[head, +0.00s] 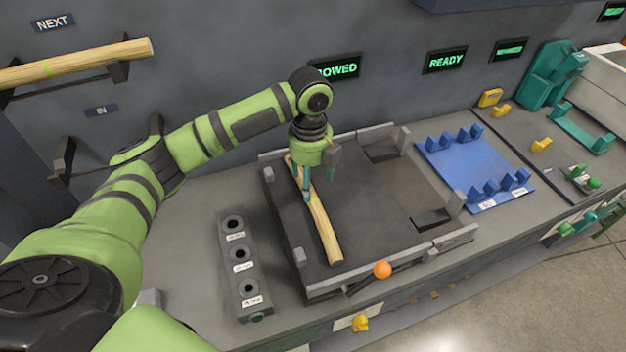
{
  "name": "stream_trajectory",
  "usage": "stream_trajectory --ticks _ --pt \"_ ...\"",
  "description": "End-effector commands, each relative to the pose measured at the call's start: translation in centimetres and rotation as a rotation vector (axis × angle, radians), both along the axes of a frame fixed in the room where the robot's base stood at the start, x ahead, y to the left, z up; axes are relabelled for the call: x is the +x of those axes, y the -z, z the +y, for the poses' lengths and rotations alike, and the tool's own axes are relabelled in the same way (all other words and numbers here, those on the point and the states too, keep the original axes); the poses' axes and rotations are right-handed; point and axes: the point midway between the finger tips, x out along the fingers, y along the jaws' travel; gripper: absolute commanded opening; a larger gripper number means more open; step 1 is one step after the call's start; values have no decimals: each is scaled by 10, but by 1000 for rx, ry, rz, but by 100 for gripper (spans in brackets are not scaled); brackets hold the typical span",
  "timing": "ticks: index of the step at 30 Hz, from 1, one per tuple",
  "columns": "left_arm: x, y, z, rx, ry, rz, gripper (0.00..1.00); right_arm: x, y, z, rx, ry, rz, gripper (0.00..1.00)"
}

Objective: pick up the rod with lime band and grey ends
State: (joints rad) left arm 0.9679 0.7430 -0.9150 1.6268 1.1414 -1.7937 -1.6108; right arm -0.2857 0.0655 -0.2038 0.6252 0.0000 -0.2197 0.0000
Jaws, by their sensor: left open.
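A pale wooden rod (322,228) lies lengthwise in a dark, low-walled tray (375,225). I see no lime band or grey ends on it; its far part is partly hidden by my gripper. My left gripper (318,188) points down over the far half of this rod, fingers apart, with one finger overlapping the rod in the picture. Whether it touches the rod I cannot tell. My right gripper is not in view.
Another wooden rod (75,63) rests on wall brackets at upper left. A grey block with several holes (241,265) stands left of the tray. An orange-knobbed lever (382,270) is at its front. A blue notched rack (465,165) lies to the right, empty.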

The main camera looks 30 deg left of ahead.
Motion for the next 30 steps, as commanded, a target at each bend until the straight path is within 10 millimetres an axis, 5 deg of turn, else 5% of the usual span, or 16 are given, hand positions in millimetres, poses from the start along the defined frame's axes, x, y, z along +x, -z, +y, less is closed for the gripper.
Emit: stream_trajectory --ticks 10,15,23,28,30 --pt "-2 39 1 2 -2 6 71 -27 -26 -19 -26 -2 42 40" --pt "-2 63 1 1 0 3 71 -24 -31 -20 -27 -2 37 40" --pt "-1 68 1 1 -1 0 71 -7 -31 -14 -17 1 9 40" --pt "-1 68 1 1 -1 0 11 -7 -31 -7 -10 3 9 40" --pt "-1 68 1 1 -1 0 5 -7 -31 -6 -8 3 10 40"
